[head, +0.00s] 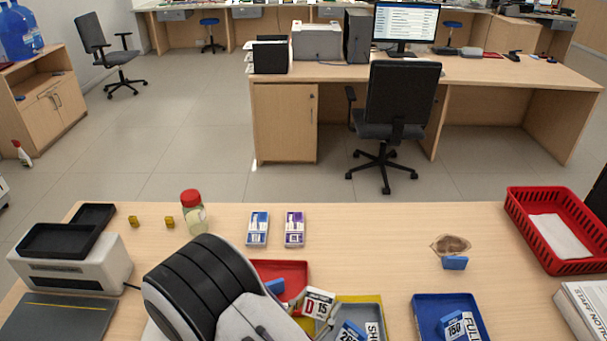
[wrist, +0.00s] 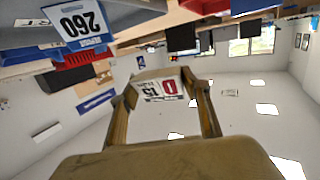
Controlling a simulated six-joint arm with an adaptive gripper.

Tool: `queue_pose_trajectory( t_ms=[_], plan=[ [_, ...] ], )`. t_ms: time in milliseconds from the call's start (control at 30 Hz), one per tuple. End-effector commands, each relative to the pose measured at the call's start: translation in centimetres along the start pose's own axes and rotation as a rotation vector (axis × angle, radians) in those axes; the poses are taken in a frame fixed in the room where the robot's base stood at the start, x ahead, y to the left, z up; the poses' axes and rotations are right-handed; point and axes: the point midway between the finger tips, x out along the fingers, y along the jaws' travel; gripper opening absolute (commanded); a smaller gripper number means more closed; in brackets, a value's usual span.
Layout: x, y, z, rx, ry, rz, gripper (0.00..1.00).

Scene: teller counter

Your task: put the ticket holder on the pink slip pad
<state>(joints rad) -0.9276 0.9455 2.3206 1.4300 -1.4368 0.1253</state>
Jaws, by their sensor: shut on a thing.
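The ticket holder (head: 319,304) is a small white card piece marked D 15, seen beside the end of my arm at the lower middle of the head view. In the wrist view the ticket holder (wrist: 164,91) sits between the two fingers of my gripper (wrist: 157,84), which is shut on it. In the head view my gripper (head: 299,307) is above the trays near the counter's front, partly hidden by my arm. I cannot make out a pink slip pad in either view; my arm covers part of the counter.
A red tray (head: 294,268), a grey tray (head: 366,313) with a blue 260 tag, and a blue tray (head: 424,308) with a 150 tag lie near my gripper. Two small packs, a red-lidded jar (head: 194,219), a printer (head: 75,270) and a red basket (head: 530,236) stand around.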

Motion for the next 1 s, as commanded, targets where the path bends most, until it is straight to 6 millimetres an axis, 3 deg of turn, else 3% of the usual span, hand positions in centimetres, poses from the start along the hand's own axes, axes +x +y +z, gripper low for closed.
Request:
queue_pose_trajectory(
  t_ms=[500, 800, 1000],
  plan=[
    [8.3, 6.2, -2.9, 0.044, 0.001, 0.282, 0.21],
    [10.5, 9.3, -3.6, 0.055, 0.001, 0.366, 0.21],
    [10.7, 9.7, -3.6, 0.057, 0.001, 0.377, 0.21]
  ],
)
